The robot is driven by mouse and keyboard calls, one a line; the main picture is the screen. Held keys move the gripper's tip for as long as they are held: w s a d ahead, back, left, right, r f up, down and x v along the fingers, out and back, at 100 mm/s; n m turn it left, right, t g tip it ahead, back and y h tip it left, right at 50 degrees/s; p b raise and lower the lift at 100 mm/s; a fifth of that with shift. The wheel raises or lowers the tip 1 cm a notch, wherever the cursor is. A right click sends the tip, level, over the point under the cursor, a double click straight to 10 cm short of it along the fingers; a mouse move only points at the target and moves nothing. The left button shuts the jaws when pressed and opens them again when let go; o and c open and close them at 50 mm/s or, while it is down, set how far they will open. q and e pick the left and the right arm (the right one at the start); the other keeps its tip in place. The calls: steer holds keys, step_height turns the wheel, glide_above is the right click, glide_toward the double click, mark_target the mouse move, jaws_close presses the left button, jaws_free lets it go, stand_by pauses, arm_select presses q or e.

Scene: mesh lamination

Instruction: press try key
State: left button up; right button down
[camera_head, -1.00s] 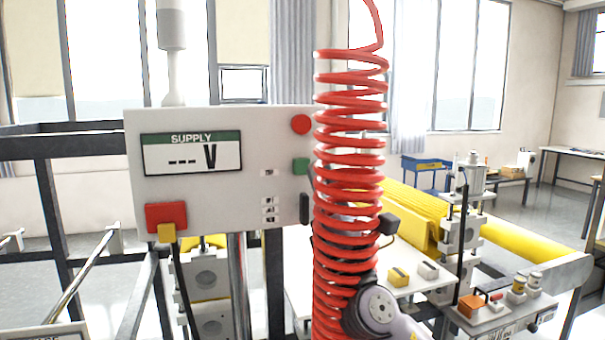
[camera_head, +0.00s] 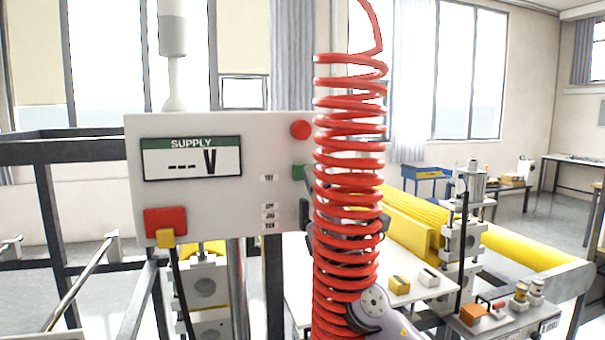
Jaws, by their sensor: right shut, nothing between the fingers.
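A pale control panel (camera_head: 215,215) carries a display reading SUPPLY "--- V". The green try key (camera_head: 298,172) is at its right edge, beside a small label reading TRY (camera_head: 268,177). My right gripper (camera_head: 309,186) is shut and empty. Its dark tip shows at the left edge of a red coiled hose, close to the lower right of the green key. I cannot tell whether it touches the key. The hose hides most of the gripper and the key's right side. My left gripper is not in view.
The red coiled hose (camera_head: 348,160) hangs in front of the panel's right edge. A round red button (camera_head: 301,129) is above the key and a black selector (camera_head: 304,214) below it. A red block with a yellow part (camera_head: 165,222) is at lower left. Yellow rollers (camera_head: 520,245) stand behind.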

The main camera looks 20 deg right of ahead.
steer(key=shift+w, duration=0.15)
stand_by(0.7)
steer(key=shift+w, duration=0.3)
steer(key=shift+w+b, duration=0.55)
stand_by(0.7)
steer(key=shift+s+r, duration=0.1)
steer(key=shift+s, duration=0.05)
steer(key=shift+s+p, duration=0.45)
steer(key=shift+s, duration=0.35)
steer(key=s+p, duration=0.1)
steer(key=s, duration=0.4)
steer(key=shift+p, duration=0.4)
